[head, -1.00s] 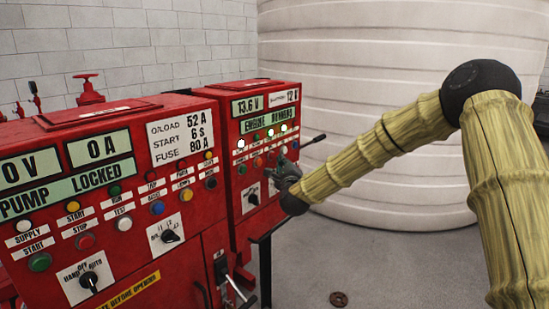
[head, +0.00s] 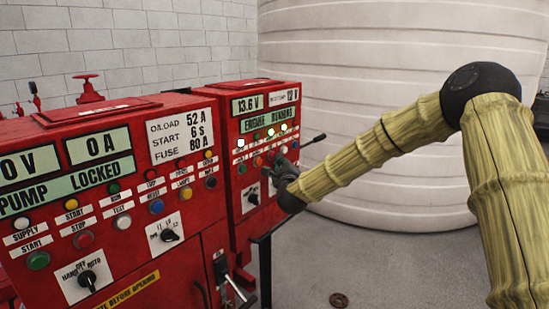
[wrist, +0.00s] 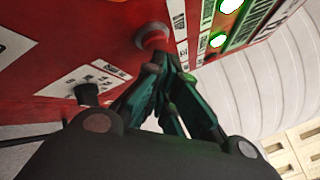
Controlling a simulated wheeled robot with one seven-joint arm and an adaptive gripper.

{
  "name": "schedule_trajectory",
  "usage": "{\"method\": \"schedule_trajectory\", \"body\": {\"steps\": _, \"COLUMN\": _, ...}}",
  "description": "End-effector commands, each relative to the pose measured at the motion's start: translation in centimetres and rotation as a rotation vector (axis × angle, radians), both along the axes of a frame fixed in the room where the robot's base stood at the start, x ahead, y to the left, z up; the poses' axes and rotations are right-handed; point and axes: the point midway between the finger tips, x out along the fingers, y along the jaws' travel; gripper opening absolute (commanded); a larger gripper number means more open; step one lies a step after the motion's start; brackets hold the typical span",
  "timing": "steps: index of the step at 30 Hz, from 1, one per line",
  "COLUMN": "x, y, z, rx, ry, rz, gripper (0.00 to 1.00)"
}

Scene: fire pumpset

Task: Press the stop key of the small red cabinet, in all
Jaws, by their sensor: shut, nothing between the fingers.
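The small red cabinet (head: 290,91) stands behind and right of a larger red cabinet. Its display reads "ENGINE RUNNING" above rows of lit lamps and small coloured keys. My gripper (head: 268,170) is shut and empty in front of its lower key row. In the wrist view my closed fingertips (wrist: 162,62) are right by a round red key (wrist: 152,37) on the panel; I cannot tell whether they touch it. The key's label is not readable, so I cannot confirm that it is the stop key. My fingers hide part of the panel.
The larger red cabinet (head: 120,108), with several keys and selector knobs, stands close on the left. A black selector knob (wrist: 87,93) sits below the red key. A dark lever (head: 313,139) projects at the small cabinet's right. A pale ribbed tank (head: 400,60) stands behind.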

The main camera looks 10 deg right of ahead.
Motion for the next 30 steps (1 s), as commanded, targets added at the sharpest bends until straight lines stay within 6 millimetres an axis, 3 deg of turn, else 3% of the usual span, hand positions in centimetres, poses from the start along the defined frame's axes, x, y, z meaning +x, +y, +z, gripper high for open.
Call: {"method": "schedule_trajectory", "body": {"steps": 30, "x": 0.64, "y": 0.57, "z": -0.03, "rx": 0.000, "ry": 0.000, "rz": 0.001, "gripper": 0.00}}
